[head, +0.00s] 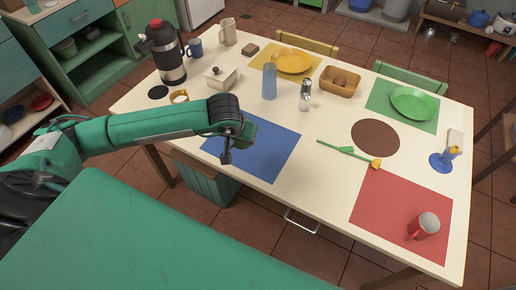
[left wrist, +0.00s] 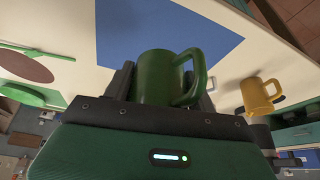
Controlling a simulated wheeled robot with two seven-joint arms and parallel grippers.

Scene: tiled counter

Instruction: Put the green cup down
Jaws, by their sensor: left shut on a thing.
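My left gripper (head: 236,143) is above the far left part of the blue mat (head: 270,160) on the table. In the left wrist view the gripper (left wrist: 162,85) is shut on the green cup (left wrist: 153,75), with a finger on each side and the handle to the right. The blue mat (left wrist: 160,30) shows beyond the cup, and I cannot tell exactly how high the cup is above it. In the head view the arm and gripper largely hide the cup. My right gripper is not in view.
A flower (head: 350,153) lies right of the blue mat. A red cup (head: 424,226) stands on the red mat (head: 390,203). Most of the blue mat looks clear.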

